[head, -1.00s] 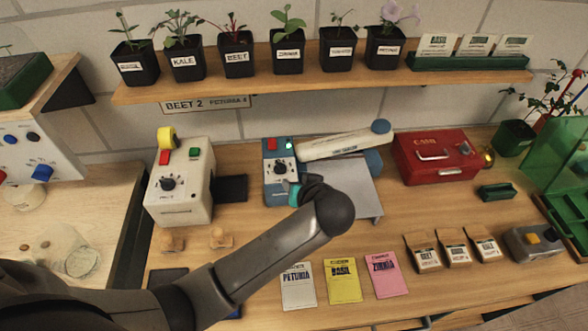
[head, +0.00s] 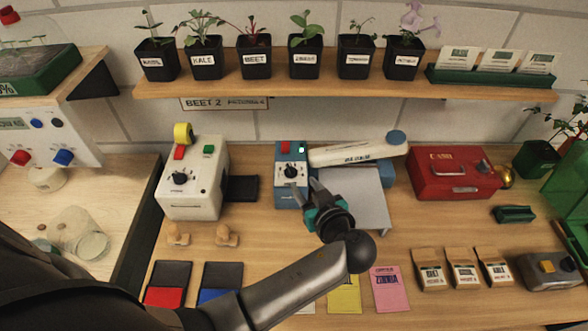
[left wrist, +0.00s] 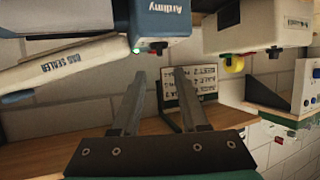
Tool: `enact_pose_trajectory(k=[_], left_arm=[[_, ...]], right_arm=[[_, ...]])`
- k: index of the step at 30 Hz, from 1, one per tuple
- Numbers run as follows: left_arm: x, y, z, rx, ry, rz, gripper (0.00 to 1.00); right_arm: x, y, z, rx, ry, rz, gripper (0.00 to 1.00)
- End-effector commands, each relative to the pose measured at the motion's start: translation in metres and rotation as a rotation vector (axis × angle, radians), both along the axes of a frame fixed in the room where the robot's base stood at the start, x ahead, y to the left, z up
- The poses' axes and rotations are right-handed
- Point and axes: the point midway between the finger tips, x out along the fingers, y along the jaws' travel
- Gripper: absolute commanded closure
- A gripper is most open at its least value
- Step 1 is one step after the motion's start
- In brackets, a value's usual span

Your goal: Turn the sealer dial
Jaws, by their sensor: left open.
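The sealer (head: 291,190) is a blue box with a black dial (head: 291,171) on its pale front panel, a red button and a small lit lamp. Its white arm (head: 355,150), labelled as a bag sealer, lies over a grey plate to the right. In the left wrist view the blue housing (left wrist: 160,18) is at the top, its lamp glowing green; I cannot make out the dial's pointer there. My left gripper (head: 310,195) is open, just in front of and below right of the dial, apart from it. Its empty fingers also show in the left wrist view (left wrist: 161,85). My right gripper is not in view.
A white machine (head: 192,200) with its own dial stands left of the sealer. A red case (head: 450,185) stands to the right. Seed packets (head: 391,290) lie in front, partly behind my left arm. A shelf (head: 330,88) with potted seedlings runs above.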

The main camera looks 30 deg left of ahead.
Motion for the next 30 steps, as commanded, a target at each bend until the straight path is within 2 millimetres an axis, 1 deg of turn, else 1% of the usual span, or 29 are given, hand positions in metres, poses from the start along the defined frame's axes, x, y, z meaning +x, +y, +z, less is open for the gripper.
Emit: enact_pose_trajectory(k=[1, 5, 9, 12, 18, 27, 28, 30], left_arm=[[0.008, 0.01, -0.002, 0.007, 0.0, 0.001, 0.56], [0.025, 0.026, -0.013, 0.004, 0.0, 0.002, 0.56], [0.039, 0.041, -0.022, 0.004, 0.001, 0.001, 0.56], [0.047, 0.048, -0.027, 0.001, 0.001, 0.0, 0.56], [0.054, 0.056, -0.032, 0.001, 0.001, 0.0, 0.56], [0.055, 0.057, -0.033, -0.001, 0.0, -0.001, 0.56], [0.055, 0.057, -0.033, 0.0, 0.001, -0.001, 0.57], [0.055, 0.057, -0.033, 0.0, 0.001, -0.001, 0.65]], right_arm=[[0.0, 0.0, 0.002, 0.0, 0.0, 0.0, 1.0], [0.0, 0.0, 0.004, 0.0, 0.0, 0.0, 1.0], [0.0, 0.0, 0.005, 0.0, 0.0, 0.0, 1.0], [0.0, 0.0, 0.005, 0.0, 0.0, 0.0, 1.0], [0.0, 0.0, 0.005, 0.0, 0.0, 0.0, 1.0], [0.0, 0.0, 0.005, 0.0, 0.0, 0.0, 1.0], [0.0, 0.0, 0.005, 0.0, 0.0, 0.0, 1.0], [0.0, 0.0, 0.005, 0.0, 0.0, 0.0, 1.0]])
